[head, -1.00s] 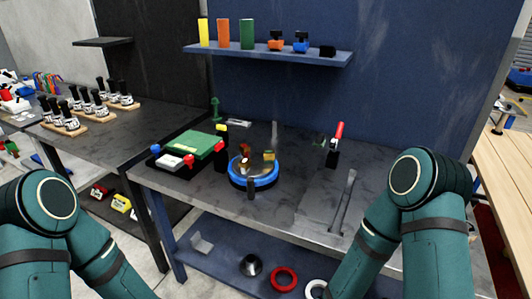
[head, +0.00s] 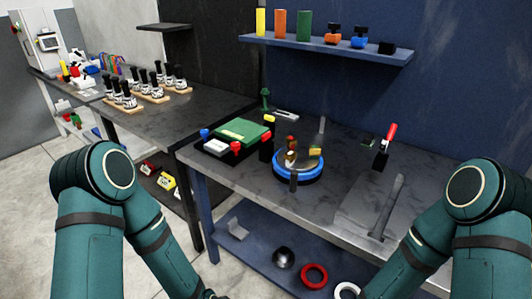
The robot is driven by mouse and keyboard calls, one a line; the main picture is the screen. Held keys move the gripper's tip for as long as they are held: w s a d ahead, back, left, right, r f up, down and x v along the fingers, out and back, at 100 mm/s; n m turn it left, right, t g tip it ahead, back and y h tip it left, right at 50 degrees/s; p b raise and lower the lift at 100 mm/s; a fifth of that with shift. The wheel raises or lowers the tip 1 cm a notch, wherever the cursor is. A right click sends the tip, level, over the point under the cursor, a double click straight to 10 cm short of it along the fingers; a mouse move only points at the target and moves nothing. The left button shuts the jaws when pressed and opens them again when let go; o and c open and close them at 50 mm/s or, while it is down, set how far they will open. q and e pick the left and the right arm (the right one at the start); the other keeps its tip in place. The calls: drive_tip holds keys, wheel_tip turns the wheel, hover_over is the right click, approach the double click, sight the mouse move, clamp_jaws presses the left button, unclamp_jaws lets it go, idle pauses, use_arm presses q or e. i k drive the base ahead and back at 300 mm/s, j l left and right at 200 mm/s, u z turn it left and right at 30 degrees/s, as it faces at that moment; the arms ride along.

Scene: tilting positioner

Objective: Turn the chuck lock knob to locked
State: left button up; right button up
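The tilting positioner stands on the dark workbench (head: 335,190) in the head view. Its round table has a blue ring (head: 298,174) with small brown, yellow and dark parts on top. I cannot tell which small part is the chuck lock knob.
A blue wall shelf (head: 330,46) holds coloured cylinders and knobs. A red-handled lever (head: 390,133) stands at the bench's right, behind a grey bar (head: 388,207). A second table (head: 150,115) stands at the left.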

sight(265, 137)
drive_tip(key=i+j, duration=0.2)
drive_tip(key=j, duration=0.2)
drive_tip(key=i+j, duration=0.2)
drive_tip(key=j, duration=0.15)
drive_tip(key=i+j+z, duration=0.1)
drive_tip(key=j, duration=0.3)
drive_tip(key=i+j, duration=0.25)
drive_tip(key=j, duration=0.15)
